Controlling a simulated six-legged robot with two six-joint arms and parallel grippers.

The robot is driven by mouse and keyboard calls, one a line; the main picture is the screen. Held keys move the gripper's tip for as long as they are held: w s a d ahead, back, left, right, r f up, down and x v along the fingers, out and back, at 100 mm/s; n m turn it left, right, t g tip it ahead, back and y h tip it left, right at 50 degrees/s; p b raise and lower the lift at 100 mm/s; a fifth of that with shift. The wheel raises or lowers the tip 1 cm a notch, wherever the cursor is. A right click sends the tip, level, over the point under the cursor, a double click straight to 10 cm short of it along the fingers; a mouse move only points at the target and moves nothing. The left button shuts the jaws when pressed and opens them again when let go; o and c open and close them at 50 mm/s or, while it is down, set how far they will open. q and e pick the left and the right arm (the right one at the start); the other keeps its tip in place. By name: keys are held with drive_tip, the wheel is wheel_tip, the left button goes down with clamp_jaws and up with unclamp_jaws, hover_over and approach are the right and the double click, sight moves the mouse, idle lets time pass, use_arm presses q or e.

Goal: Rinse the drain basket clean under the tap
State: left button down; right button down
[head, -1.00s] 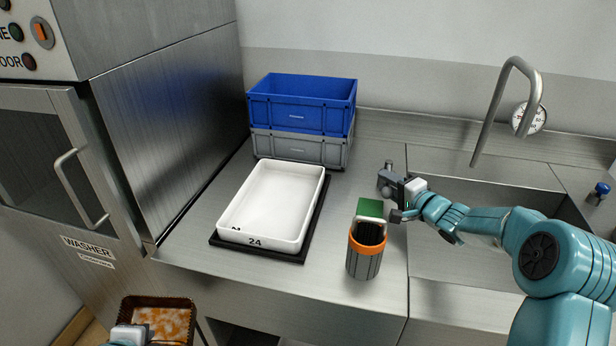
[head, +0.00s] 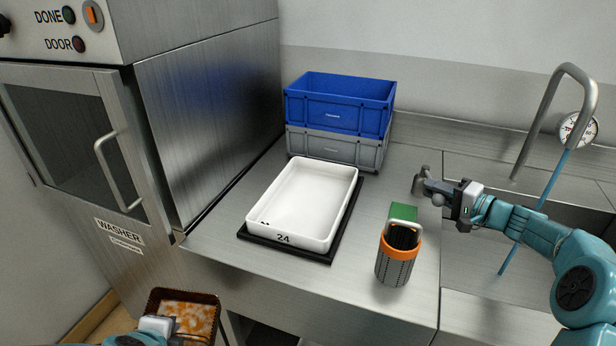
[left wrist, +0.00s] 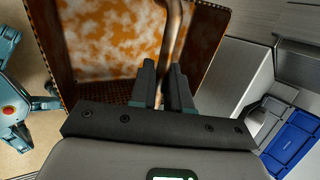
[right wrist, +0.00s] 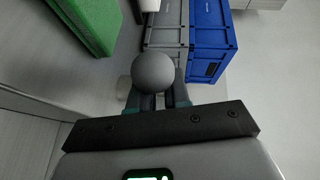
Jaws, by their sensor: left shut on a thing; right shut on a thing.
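The drain basket (head: 184,312) is a brown mesh basket coated inside with orange and white residue, low in front of the counter. My left gripper (left wrist: 165,82) is shut on its copper-coloured handle (left wrist: 176,28). The residue fills much of the left wrist view. My right gripper (head: 434,192) is shut on a grey ball-ended knob (right wrist: 152,73) left of the sink. The curved steel tap (head: 552,95) stands over the sink (head: 470,255). A thin blue water stream (head: 548,195) falls from it, passing behind my right arm. The basket is far left of the stream.
Blue (head: 335,105) and grey (head: 330,150) crates are stacked behind. The washer (head: 70,150) stands left.

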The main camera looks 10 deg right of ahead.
drive_tip(key=c, duration=1.2)
unclamp_jaws()
drive_tip(key=shift+w, duration=0.1)
